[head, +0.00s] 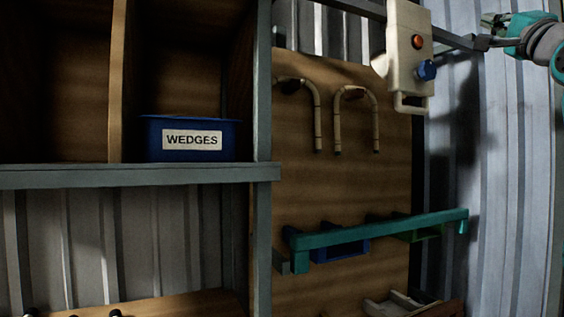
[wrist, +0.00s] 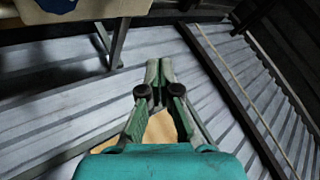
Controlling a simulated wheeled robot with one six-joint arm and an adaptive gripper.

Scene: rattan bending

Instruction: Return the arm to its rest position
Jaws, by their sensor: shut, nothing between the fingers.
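My gripper (head: 486,19) is at the upper right of the head view, at the end of my teal and grey arm. It is high up, to the right of the white control box and close to the end of a dark rail. In the wrist view my gripper (wrist: 159,70) has its fingertips together with nothing between them. Much of my arm lies outside the head view.
A wooden panel (head: 345,185) holds two bent canes. A teal bar (head: 380,233) crosses below. A blue WEDGES bin (head: 231,142) sits on a shelf. Corrugated wall (head: 500,200) stands behind.

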